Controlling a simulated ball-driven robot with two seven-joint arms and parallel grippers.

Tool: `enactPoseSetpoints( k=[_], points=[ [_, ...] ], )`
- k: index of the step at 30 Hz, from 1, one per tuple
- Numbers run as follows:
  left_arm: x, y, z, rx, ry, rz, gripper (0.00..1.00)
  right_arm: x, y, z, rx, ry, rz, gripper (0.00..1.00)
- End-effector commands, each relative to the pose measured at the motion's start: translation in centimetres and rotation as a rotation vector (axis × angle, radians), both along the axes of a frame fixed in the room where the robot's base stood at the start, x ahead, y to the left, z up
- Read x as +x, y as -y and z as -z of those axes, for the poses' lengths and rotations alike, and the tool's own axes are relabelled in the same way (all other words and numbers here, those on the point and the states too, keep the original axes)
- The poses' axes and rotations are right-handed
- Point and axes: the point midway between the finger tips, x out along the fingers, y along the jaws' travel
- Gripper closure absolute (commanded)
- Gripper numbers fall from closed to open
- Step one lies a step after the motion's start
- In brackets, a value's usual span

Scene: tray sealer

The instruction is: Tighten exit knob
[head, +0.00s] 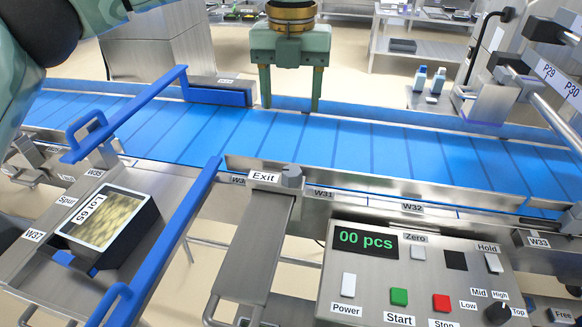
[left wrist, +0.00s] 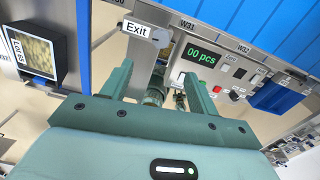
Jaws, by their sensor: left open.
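The exit knob (head: 291,177) is a small grey knob at the right end of the white Exit label (head: 264,177), on the near rail of the conveyor. In the left wrist view the knob (left wrist: 161,37) shows just right of the Exit label (left wrist: 136,30), beyond the fingers. My left gripper (head: 291,106) is open, with its two green fingers pointing down over the blue belt. It is apart from the knob, behind it in the head view, with nothing between the fingers.
The blue conveyor belt (head: 385,150) runs across the scene. A control box (head: 395,275) reading 00 pcs stands at front right. Blue guide rails (head: 160,245) flank a tray labelled Lot 65 (head: 104,218) at left. A metal plate (head: 255,245) extends forward below the Exit label.

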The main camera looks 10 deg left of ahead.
Motion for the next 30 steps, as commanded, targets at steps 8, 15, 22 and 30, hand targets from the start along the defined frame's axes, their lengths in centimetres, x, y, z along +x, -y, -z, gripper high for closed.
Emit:
enactPoseSetpoints(
  k=[8, 15, 22, 30],
  points=[
    [-0.1, 0.1, 6.1, -0.003, -0.008, 0.006, 0.4, -0.8, 0.3, 1.5, -0.005, -0.016, -0.002, 0.64],
    [-0.1, 0.1, 12.0, -0.003, -0.008, 0.006, 0.4, -1.2, 0.4, 2.7, -0.005, -0.026, -0.002, 0.64],
    [-0.1, 0.1, 15.3, -0.003, -0.004, 0.007, 0.4, -1.4, 0.4, 3.3, -0.006, -0.03, -0.001, 0.64],
    [-0.1, 0.1, 15.9, -0.004, -0.002, 0.006, 0.4, -1.3, 0.4, 3.3, -0.006, -0.03, -0.001, 0.64]
  ],
)
